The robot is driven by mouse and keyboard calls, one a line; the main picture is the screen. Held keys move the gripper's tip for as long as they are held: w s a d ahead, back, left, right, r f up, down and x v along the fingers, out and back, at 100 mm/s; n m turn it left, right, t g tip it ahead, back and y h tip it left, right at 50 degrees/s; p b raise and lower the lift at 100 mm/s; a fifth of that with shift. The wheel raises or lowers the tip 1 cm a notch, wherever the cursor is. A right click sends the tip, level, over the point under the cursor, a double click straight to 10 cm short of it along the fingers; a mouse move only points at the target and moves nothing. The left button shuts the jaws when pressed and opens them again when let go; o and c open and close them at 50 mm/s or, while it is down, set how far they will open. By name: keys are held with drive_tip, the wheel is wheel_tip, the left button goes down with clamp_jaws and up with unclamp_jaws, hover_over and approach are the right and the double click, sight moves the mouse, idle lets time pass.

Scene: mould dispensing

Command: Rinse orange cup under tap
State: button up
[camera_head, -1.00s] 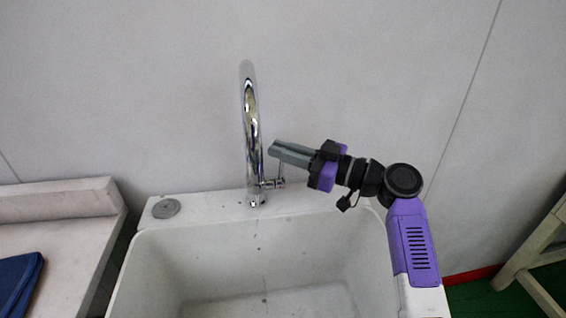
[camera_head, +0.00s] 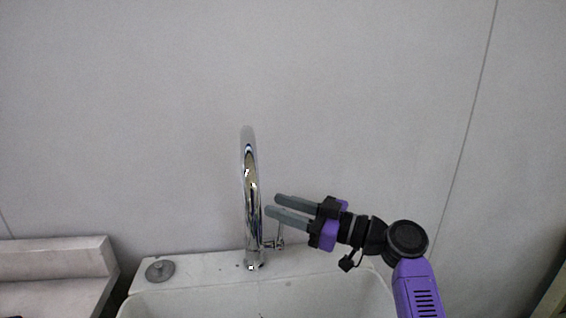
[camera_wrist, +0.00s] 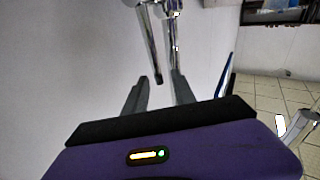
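The chrome tap (camera_head: 252,195) rises from the back rim of the white sink, with a small lever handle (camera_head: 280,238) on its right side. My gripper (camera_head: 271,205) is just right of the tap spout, above the lever. Its two grey fingers are parted with nothing between them. In the wrist view the gripper (camera_wrist: 158,88) has its fingers apart, pointing toward the chrome tap parts (camera_wrist: 165,40). No orange cup shows in either view now.
The sink (camera_head: 200,302) is cut off at the bottom of the head view. A grey round cap (camera_head: 160,271) sits on its back rim at left. A pale counter (camera_head: 55,262) stands further left. The wall behind is bare.

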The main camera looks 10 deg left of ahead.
wheel_tip(320, 180, up, 19)
idle(0.4)
drive_tip(key=shift+f, duration=0.1)
